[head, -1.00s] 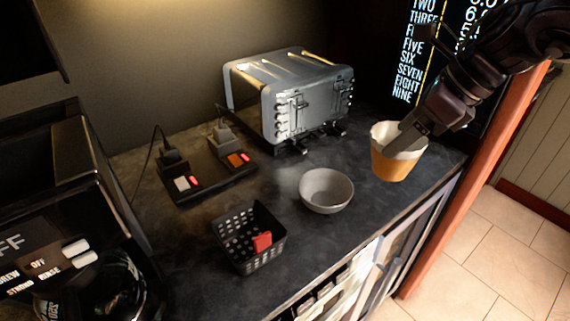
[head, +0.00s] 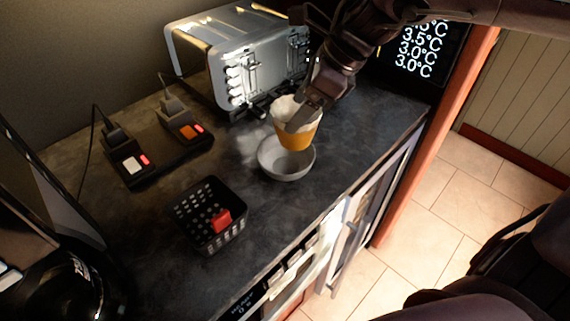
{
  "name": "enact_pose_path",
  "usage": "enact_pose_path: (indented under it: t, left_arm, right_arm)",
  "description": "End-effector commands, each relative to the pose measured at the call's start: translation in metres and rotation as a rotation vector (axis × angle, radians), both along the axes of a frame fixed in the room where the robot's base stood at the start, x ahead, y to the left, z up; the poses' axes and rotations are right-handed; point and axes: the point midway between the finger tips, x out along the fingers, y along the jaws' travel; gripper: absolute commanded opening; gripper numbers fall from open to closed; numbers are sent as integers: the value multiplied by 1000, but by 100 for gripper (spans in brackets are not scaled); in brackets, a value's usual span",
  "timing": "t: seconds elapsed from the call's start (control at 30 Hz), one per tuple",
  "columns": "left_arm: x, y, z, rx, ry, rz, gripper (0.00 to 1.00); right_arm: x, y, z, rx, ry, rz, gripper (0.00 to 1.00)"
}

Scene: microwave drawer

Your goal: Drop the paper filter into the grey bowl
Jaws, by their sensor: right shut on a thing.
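The paper filter (head: 297,128) is a cup shape with a white rim and an orange-tan lower part. My right gripper (head: 304,117) is shut on its rim and holds it upright. The grey bowl (head: 286,172) stands on the dark counter, and the filter is over its back part, hiding some of the bowl's far rim and inside. In this view I cannot tell the exact height of the filter above the bowl. My left gripper is not in view.
A metal toaster (head: 235,60) stands behind the bowl. A black basket (head: 209,215) with a red block (head: 220,221) is at the front left. A switch panel (head: 158,150) with plugs is further left. The counter's front edge runs close to the bowl.

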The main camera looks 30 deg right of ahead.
Motion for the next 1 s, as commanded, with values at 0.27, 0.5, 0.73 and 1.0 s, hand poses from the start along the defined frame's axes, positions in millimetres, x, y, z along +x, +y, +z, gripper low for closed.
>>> enact_pose_path:
  t: [0.27, 0.5, 0.73, 1.0]
  left_arm:
    - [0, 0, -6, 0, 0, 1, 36]
    - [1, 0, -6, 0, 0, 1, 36]
    - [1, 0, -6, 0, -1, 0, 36]
    - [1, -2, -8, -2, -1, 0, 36]
  right_arm:
    - [0, 0, -9, 0, 0, 1, 40]
    - [0, 0, -9, 0, 0, 0, 89]
    - [0, 0, -9, 0, 0, 0, 98]
    - [-3, -6, 3, -1, -4, -1, 98]
